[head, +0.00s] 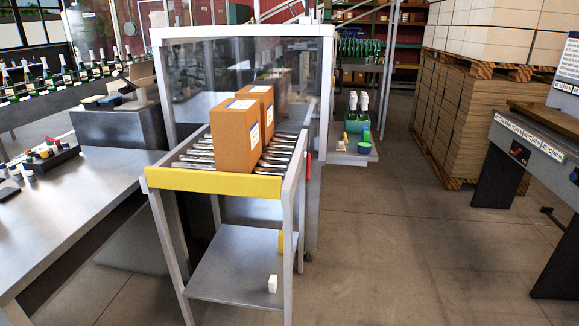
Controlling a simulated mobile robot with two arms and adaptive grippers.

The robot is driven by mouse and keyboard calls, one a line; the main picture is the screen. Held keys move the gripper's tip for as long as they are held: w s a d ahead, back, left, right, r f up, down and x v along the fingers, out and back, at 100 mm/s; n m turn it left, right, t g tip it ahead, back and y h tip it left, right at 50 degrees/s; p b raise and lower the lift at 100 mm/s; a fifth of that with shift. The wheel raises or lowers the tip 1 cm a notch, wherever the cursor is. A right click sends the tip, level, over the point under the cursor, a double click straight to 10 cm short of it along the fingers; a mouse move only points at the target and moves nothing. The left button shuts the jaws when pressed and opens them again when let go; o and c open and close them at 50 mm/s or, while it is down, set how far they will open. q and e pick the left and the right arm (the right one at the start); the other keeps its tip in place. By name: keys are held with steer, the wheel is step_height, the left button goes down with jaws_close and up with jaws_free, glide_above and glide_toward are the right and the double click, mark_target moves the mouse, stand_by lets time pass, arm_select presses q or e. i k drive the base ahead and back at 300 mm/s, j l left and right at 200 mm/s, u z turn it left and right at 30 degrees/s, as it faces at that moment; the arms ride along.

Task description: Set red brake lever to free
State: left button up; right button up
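A small red lever (308,166) shows on the right side of the roller stand (215,184), near its top rail. It looks roughly upright, but it is too small to read its setting or any marking. The stand has metal rollers (197,158) on top and a yellow bar (214,184) across its front end. Two brown cartons (236,137) stand on the rollers, one behind the other. Neither of my grippers is in view.
A clear-walled enclosure (235,65) stands behind the rollers. A steel table (75,205) is at the left. The floor (390,240) right of the stand is open. Stacked cardboard on a pallet (455,115) and a grey bench (530,140) stand farther right.

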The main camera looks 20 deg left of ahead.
mark_target(306, 154)
steer(key=l+u, duration=0.45)
steer(key=l, duration=0.2)
steer(key=l+u, duration=0.5)
steer(key=l, duration=0.15)
steer(key=i+l, duration=0.15)
steer(key=i+u, duration=0.05)
